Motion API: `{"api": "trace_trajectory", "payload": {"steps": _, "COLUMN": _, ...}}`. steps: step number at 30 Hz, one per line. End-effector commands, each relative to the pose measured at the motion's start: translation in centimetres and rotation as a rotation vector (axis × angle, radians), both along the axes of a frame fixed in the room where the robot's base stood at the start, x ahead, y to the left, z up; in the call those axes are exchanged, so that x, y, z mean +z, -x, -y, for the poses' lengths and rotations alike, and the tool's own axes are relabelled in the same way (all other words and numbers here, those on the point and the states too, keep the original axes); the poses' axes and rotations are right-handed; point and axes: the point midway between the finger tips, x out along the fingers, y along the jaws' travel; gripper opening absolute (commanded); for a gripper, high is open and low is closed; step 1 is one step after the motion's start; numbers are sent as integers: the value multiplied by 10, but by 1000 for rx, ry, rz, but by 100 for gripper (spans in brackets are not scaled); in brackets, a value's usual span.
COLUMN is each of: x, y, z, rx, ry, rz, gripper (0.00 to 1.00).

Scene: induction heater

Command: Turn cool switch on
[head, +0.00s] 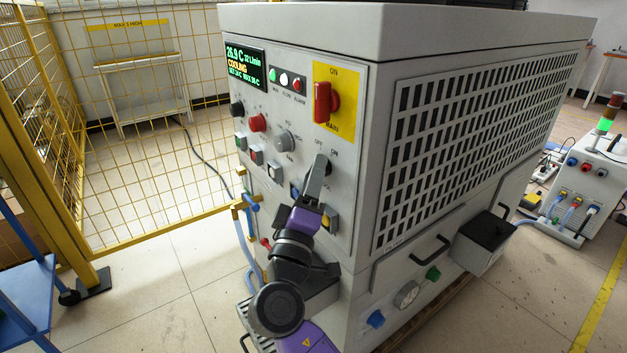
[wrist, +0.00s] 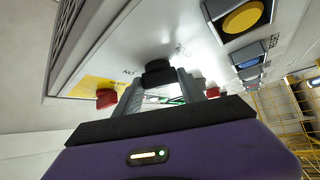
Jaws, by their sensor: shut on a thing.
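The cool switch, a black rotary knob (wrist: 158,72), sits on the grey front panel of the machine, with OFF and ON labels beside it. My gripper (head: 319,172) reaches the panel at this knob, below the red main switch. In the wrist view, my gripper (wrist: 159,86) has one finger on each side of the knob and is shut on it. The fingers hide most of the knob in the head view. The display (head: 246,66) shows COOLING in yellow and 26.9 C in green.
The red main switch (head: 326,102) on its yellow plate is just above my gripper. Other knobs and buttons, such as a grey knob (head: 286,140), lie to the left. A yellow mesh fence (head: 150,150) stands at left.

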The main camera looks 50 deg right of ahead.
Motion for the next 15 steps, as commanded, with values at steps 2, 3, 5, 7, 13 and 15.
{"api": "trace_trajectory", "payload": {"steps": 2, "x": -2, "y": 0, "z": 0, "rx": 0, "ry": -3, "rz": -1, "gripper": 7}}
{"api": "trace_trajectory", "payload": {"steps": 3, "x": -2, "y": 0, "z": -1, "rx": 1, "ry": -4, "rz": -2, "gripper": 7}}
{"api": "trace_trajectory", "payload": {"steps": 5, "x": -2, "y": 0, "z": -1, "rx": 1, "ry": -4, "rz": -2, "gripper": 7}}
{"api": "trace_trajectory", "payload": {"steps": 7, "x": -2, "y": 0, "z": 0, "rx": 1, "ry": -4, "rz": -2, "gripper": 49}}
{"api": "trace_trajectory", "payload": {"steps": 13, "x": -1, "y": 0, "z": 0, "rx": 0, "ry": -2, "rz": -1, "gripper": 69}}
{"api": "trace_trajectory", "payload": {"steps": 15, "x": -1, "y": 0, "z": 0, "rx": 0, "ry": -2, "rz": -1, "gripper": 69}}
